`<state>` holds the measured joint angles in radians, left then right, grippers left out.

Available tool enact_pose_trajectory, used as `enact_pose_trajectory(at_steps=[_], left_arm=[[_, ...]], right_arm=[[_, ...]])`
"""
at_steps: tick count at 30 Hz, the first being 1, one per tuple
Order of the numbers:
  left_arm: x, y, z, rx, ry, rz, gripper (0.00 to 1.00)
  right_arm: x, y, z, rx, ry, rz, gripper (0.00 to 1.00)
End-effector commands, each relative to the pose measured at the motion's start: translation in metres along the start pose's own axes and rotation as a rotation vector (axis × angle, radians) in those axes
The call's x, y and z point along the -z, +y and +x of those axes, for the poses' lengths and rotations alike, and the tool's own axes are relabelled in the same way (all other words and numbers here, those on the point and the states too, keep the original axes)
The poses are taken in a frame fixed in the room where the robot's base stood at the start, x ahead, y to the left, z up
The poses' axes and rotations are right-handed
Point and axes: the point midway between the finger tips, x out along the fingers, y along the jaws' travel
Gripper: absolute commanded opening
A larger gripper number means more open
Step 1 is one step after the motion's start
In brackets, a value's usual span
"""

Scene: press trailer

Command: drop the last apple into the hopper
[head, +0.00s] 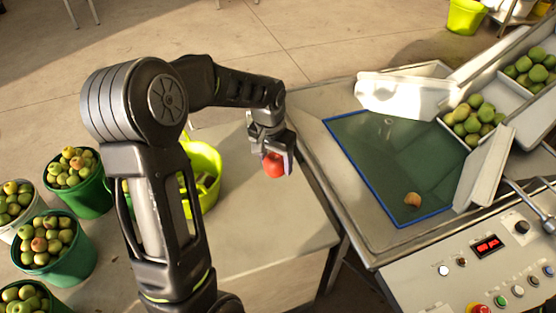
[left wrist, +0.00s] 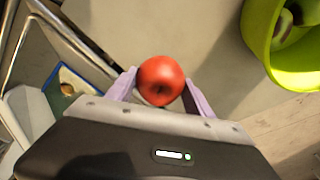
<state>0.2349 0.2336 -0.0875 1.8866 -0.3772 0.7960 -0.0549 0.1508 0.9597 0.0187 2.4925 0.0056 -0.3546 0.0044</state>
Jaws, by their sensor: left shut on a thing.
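A red apple (head: 273,165) is held between the fingers of my left gripper (head: 275,164), above the right part of the pale table. In the left wrist view the red apple (left wrist: 160,80) sits between the two pale fingertips (left wrist: 158,88). The likely hopper is the machine's tray with a dark green, blue-edged floor (head: 385,155), to the right of the gripper. A brownish, partly pale fruit or piece (head: 412,199) lies on that floor. My right gripper is not in view.
A yellow-green bucket (head: 205,170) stands behind my left arm; it also shows in the left wrist view (left wrist: 262,40). Buckets of apples (head: 60,255) stand at left. Green fruit (head: 474,120) fills chutes at right. A control panel (head: 480,270) fronts the machine.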

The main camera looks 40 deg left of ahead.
Motion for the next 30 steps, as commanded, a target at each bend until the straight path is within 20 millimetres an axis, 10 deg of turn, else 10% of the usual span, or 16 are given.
enact_pose_trajectory(at_steps=[18, 30], left_arm=[[0.034, 0.168, -0.017, -0.009, 0.000, 0.056, 0.14], [0.034, 0.173, -0.019, -0.008, 0.001, 0.053, 0.14]], right_arm=[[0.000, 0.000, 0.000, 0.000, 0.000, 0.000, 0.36], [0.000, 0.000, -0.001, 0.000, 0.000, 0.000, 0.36]])
